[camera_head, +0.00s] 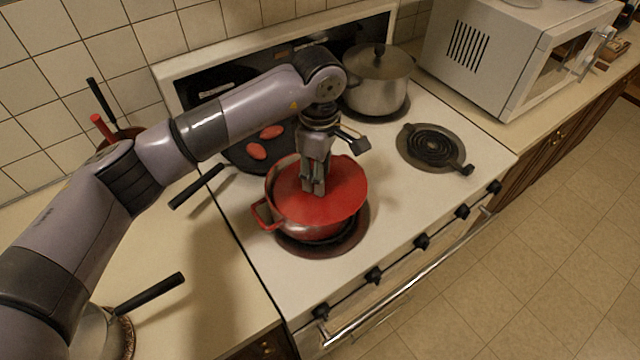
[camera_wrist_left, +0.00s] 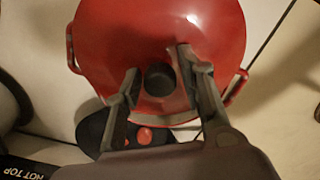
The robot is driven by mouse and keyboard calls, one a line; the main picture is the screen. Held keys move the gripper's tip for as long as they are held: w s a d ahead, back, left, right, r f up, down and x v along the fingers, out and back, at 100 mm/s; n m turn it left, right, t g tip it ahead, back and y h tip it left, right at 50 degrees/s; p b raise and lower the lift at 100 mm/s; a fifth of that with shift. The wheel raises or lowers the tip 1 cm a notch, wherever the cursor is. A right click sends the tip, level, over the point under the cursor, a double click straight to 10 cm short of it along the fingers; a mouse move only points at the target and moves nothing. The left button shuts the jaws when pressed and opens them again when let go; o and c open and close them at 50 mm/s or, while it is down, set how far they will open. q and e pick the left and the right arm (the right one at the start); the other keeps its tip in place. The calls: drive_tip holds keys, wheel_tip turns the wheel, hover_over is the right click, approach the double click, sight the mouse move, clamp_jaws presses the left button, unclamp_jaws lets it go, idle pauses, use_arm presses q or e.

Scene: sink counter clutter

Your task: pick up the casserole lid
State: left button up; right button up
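The casserole lid (camera_head: 345,198) is red and round, and sits on the red casserole (camera_head: 290,226) on the front left burner. Part of the casserole's inner wall shows at the lid's left, so the lid looks shifted or tilted. My left gripper (camera_head: 313,188) points down over the lid's middle and hides its knob in the head view. In the left wrist view the lid (camera_wrist_left: 165,28) has a dark round knob (camera_wrist_left: 159,77). The open fingers of my left gripper (camera_wrist_left: 158,64) stand on either side of it, with gaps showing. My right gripper is not in view.
A black pan (camera_head: 238,158) with reddish oval pieces is behind the casserole, its handle pointing front left. A lidded steel pot (camera_head: 376,92) stands at the back right. The front right burner (camera_head: 432,146) is bare. A microwave (camera_head: 500,55) stands right of the stove.

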use_arm(q)
clamp_jaws()
idle(0.8)
